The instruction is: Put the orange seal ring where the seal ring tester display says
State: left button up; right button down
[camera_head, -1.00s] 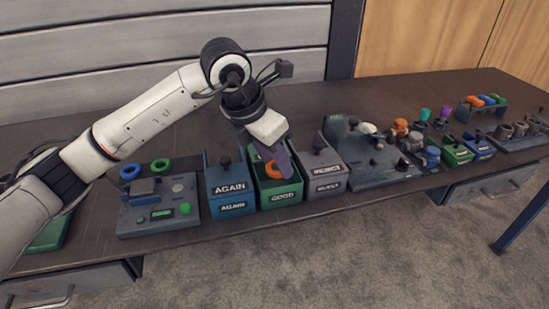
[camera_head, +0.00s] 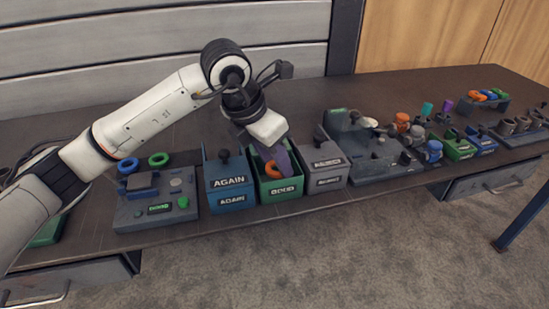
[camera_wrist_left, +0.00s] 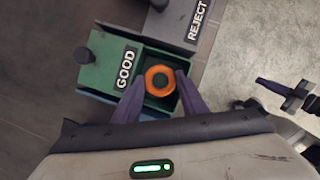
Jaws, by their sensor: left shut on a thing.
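The orange seal ring (camera_wrist_left: 160,80) is between the fingertips of my left gripper (camera_wrist_left: 158,88), which is shut on it. In the head view the ring (camera_head: 271,167) is at the mouth of the green GOOD bin (camera_head: 263,186), with the gripper (camera_head: 276,165) angled down over it. I cannot tell whether the ring touches the bin. The seal ring tester (camera_head: 130,217) stands left of the bins; its small display (camera_head: 159,208) shows green letters that look like GOOD.
The blue AGAIN bin (camera_head: 229,195) stands left of the green bin, the grey REJECT bin (camera_head: 325,172) right of it. Blue (camera_head: 128,166) and green (camera_head: 158,159) rings lie behind the tester. A grey fixture (camera_head: 372,150) and several small parts stand further right.

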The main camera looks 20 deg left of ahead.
aim_at(276, 168)
pick_arm(q)
jog(key=shift+s+f+b, duration=0.15)
jog(key=shift+f+b, duration=0.4)
jog(key=shift+f, duration=0.3)
jog(key=o, duration=1.1)
jog(key=shift+f, duration=0.1)
jog(key=shift+d, duration=0.1)
jog(key=shift+c, duration=1.4)
jog(key=shift+d+r+p, duration=0.1)
jog(key=shift+r+p, duration=0.5)
jog(key=shift+r, duration=0.3)
jog(key=shift+o, duration=1.2)
notch_tip(276, 168, up, 3)
jog(key=shift+r+p, duration=0.2)
jog(key=shift+p, duration=0.65)
jog(key=shift+a+r+p, duration=0.2)
jog(key=shift+r+p, duration=0.55)
jog(key=shift+r, duration=0.5)
